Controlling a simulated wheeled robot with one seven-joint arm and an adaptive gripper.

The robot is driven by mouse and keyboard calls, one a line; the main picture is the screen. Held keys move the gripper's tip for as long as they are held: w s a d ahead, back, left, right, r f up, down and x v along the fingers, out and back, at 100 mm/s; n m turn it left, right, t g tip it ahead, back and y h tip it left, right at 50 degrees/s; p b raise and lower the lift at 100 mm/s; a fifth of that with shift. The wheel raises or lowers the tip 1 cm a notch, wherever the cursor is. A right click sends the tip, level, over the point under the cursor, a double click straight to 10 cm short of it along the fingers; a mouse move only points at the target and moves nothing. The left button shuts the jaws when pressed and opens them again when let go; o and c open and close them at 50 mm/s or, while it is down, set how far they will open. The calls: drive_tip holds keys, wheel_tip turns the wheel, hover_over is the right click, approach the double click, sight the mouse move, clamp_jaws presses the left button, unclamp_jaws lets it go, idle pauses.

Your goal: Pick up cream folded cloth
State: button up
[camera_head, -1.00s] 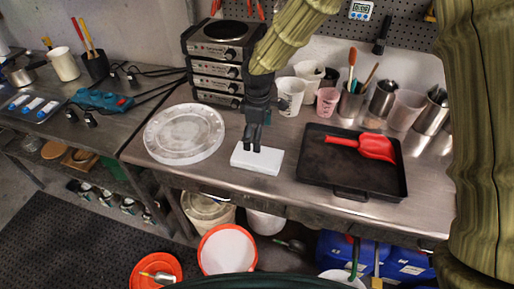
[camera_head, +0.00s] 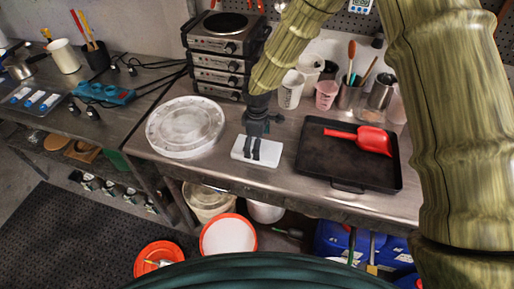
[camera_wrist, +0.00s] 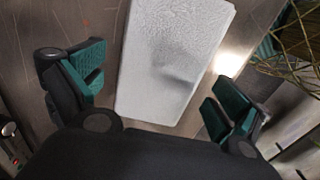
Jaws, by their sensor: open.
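The folded cloth (camera_head: 269,153) is a pale, near-white flat rectangle lying on the steel bench between a round white lid and a black tray. It also shows in the wrist view (camera_wrist: 172,58), running from the top edge down between the fingers. My gripper (camera_head: 254,150) is over the cloth, with its fingers pointing down. In the wrist view my gripper (camera_wrist: 152,98) is open, with one green-padded finger on each side of the cloth and visible gaps to it. The near end of the cloth is close to the dark gripper body. I cannot tell the exact height of the fingertips above the bench.
The round white lid (camera_head: 186,125) lies left of the cloth. The black tray (camera_head: 322,174) with a red scoop (camera_head: 374,140) lies to the right. Stacked hotplates (camera_head: 217,72) and several cups stand behind. The bench front edge is close below the cloth.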

drive_tip(key=shift+f+p, duration=0.45)
drive_tip(key=shift+f, duration=0.95)
drive_tip(key=c, duration=0.8)
drive_tip(key=shift+r, duration=0.15)
